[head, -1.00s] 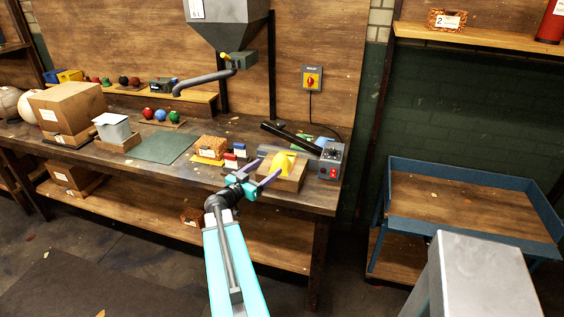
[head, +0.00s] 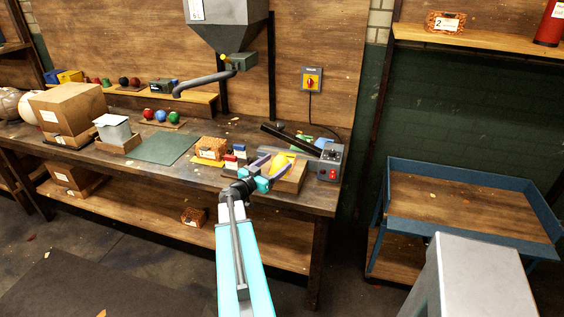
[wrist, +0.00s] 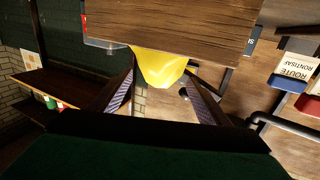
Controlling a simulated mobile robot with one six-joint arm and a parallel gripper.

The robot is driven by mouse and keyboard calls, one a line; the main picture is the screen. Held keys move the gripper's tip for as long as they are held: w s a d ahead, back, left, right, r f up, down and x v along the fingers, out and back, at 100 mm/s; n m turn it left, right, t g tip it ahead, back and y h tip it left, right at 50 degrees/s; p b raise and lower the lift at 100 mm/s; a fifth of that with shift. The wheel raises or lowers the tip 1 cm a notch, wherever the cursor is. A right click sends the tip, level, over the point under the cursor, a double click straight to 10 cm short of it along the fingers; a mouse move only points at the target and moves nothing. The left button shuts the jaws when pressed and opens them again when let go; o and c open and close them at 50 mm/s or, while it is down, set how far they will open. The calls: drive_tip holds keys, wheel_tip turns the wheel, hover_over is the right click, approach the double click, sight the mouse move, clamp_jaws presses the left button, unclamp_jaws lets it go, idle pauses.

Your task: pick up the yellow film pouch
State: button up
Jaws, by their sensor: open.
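The yellow film pouch (head: 279,164) sits on a wooden block (head: 292,177) near the right end of the workbench. It also shows in the wrist view (wrist: 160,68) as a yellow shape against the wood, between the fingers. My gripper (head: 271,166) is open, its two purple fingers on either side of the pouch in the head view.
A grey control box (head: 329,163) with a black bar stands right of the block. A green mat (head: 163,148) lies bare. A blue-rimmed cart (head: 470,180) is at right.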

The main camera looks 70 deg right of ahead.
drive_tip(key=shift+x, duration=1.45)
drive_tip(key=shift+p, duration=0.35)
drive_tip(key=shift+p+x, duration=0.95)
drive_tip(key=shift+x, duration=1.65)
drive_tip(key=shift+w, duration=0.1)
drive_tip(key=c, duration=1.3)
drive_tip(key=shift+r, duration=0.1)
